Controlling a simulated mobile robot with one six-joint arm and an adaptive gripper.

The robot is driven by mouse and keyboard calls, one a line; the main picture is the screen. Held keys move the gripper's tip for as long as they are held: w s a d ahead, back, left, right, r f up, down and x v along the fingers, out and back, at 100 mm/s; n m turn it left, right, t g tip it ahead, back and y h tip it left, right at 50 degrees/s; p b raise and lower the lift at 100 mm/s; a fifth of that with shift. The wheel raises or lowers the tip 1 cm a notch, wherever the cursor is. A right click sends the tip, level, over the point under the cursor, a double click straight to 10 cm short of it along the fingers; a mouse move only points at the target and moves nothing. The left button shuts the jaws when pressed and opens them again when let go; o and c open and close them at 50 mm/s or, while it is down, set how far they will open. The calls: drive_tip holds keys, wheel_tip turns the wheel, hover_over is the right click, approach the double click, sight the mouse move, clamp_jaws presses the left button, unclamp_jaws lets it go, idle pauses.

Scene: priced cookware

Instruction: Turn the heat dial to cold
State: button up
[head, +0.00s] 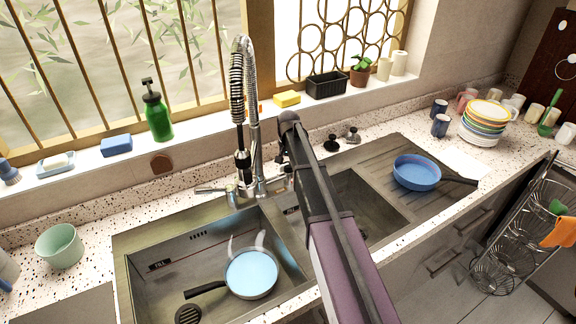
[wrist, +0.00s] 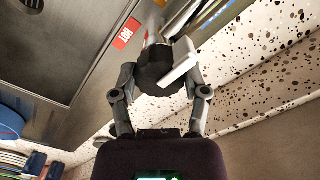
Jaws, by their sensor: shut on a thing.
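In the wrist view, my gripper (wrist: 159,62) has its two fingers closed around a dark rounded knob (wrist: 154,72), which appears to be the heat dial. A pale bar-shaped piece (wrist: 179,68) lies against the knob's right side. A red label reading HOT (wrist: 126,33) is on the metal surface just up and left of the knob. In the head view, my arm reaches to beside the faucet (head: 246,170) and hides most of the gripper and the dial.
A pan (head: 251,274) with pale blue contents sits in the left basin (head: 150,262), with whitish wisps above it. A blue pan (head: 417,172) rests on the drainboard. Stacked plates (head: 487,122) and cups stand at right. The sill holds a green bottle (head: 157,115) and sponges.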

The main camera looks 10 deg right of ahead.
drive_tip(key=shift+s, duration=0.15)
drive_tip(key=o, duration=1.1)
drive_tip(key=shift+o, duration=0.2)
drive_tip(key=shift+n, duration=0.5)
